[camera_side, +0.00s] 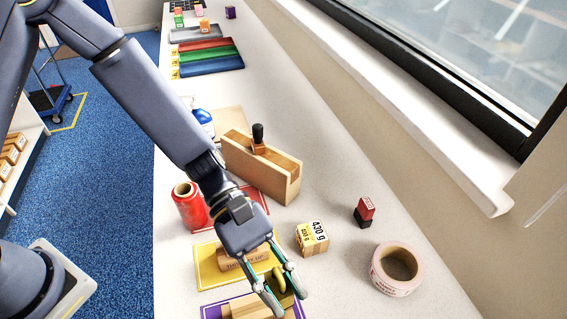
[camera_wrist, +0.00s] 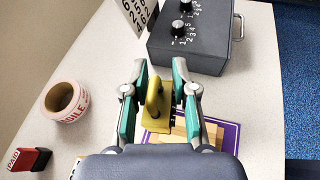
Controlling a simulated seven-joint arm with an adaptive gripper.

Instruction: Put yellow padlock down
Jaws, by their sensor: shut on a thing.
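The yellow padlock (camera_wrist: 157,116) is between the two fingers of my gripper (camera_wrist: 160,80) in the wrist view, with its shackle pointing away from the palm. My gripper is shut on it. In the side view, my gripper (camera_side: 287,300) is low at the bottom, and the padlock (camera_side: 280,281) shows partly behind the fingers. A wooden block (camera_side: 255,309) on a purple mat (camera_side: 212,312) lies under or beside the held padlock. Whether the padlock touches the block or mat cannot be told.
A yellow mat (camera_side: 208,270) with a "THIS WAY UP" block lies close by. A 430 g carton (camera_side: 312,240), a tape roll (camera_side: 397,270) and a red stamp (camera_side: 364,210) stand to the right. A grey box with knobs (camera_wrist: 205,45) is ahead in the wrist view.

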